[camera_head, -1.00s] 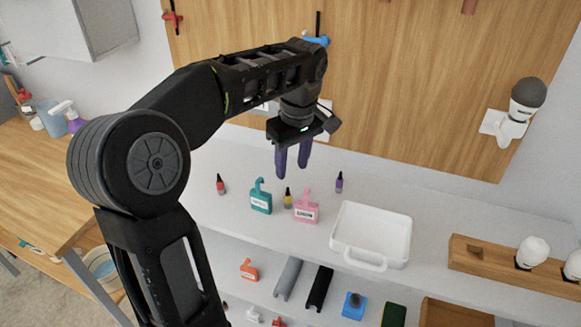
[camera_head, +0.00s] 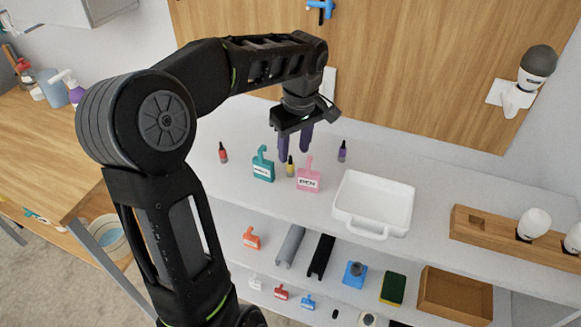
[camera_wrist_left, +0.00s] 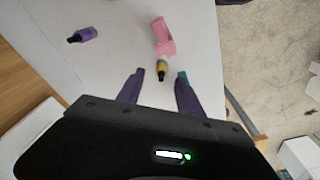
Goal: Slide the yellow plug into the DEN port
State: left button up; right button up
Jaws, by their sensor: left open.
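The yellow plug (camera_head: 290,166), a small bottle shape with a dark tip, stands on the white shelf between the teal and pink tags. It also shows in the left wrist view (camera_wrist_left: 162,70), ahead of my fingertips. The pink tag (camera_head: 308,178) carries a label that seems to read DEN, close beside the plug. The tag shows in the left wrist view (camera_wrist_left: 163,38) too. My left gripper (camera_head: 295,153) is open and empty, its two purple fingers pointing down above and behind the yellow plug. My right gripper is not in view.
A teal tag (camera_head: 263,165), a red plug (camera_head: 223,153) and a purple plug (camera_head: 342,151) stand on the same shelf. A white tray (camera_head: 373,204) lies to the right, near a wooden block (camera_head: 480,230). Lower shelves hold several small items. A wooden board rises behind.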

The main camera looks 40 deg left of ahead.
aim_at(291, 157)
pick_arm(q)
jog(key=shift+a+f+p, duration=0.25)
jog(key=shift+f+p, duration=0.05)
jog(key=shift+f, duration=0.9)
jog(key=shift+a+f+p, duration=0.2)
jog(key=shift+f+p, duration=0.05)
jog(key=shift+f, duration=0.9)
jog(key=shift+c, duration=0.2)
grip_shut()
